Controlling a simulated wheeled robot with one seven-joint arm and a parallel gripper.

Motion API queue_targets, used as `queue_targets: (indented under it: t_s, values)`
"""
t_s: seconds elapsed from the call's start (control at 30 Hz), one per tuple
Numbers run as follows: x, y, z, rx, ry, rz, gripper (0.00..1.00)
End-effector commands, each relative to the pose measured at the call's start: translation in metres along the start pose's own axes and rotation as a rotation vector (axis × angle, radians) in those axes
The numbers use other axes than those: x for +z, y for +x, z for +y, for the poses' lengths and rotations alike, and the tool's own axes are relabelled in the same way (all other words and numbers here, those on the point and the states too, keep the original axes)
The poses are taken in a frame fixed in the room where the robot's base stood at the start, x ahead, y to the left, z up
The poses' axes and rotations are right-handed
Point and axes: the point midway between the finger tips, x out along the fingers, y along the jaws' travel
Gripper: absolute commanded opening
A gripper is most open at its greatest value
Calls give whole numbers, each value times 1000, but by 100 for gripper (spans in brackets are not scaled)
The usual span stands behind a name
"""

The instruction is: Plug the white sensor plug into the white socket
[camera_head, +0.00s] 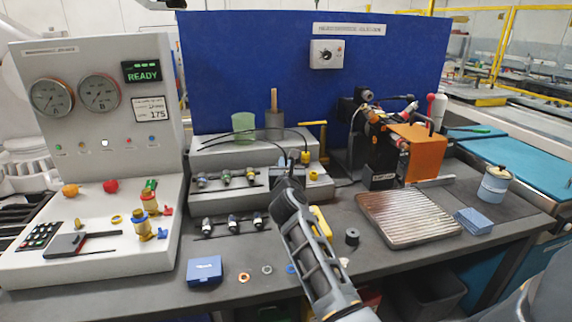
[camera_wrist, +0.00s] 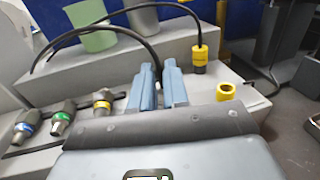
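My gripper (camera_wrist: 158,66) is over the grey stepped block at the bench's middle. Its two blue-grey fingers stand close together with a narrow gap. A black cable runs down to the fingertips and its end is hidden there, so I cannot tell whether a plug is between them. I cannot make out the white sensor plug or white socket in either view. Connectors with blue (camera_wrist: 23,128), green (camera_wrist: 62,118) and yellow (camera_wrist: 102,103) rings lie in a row left of my gripper. A yellow plug (camera_wrist: 199,58) hangs on another black cable to the right.
A green cup (camera_head: 243,126) and grey cup (camera_head: 275,124) stand behind. A black and orange machine (camera_head: 415,150) and ribbed metal tray (camera_head: 408,217) occupy the right. A control panel (camera_head: 98,65) reading READY stands at left.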

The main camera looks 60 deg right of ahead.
Motion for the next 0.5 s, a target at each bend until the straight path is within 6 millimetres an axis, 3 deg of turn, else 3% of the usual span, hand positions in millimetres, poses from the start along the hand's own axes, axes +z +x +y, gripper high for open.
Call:
queue_targets:
  t_s: [0.2, 0.5]
  values:
    - [1, 0, 0, 0, 1, -1, 36]
    - [0, -2, 0, 1, 0, -1, 37]
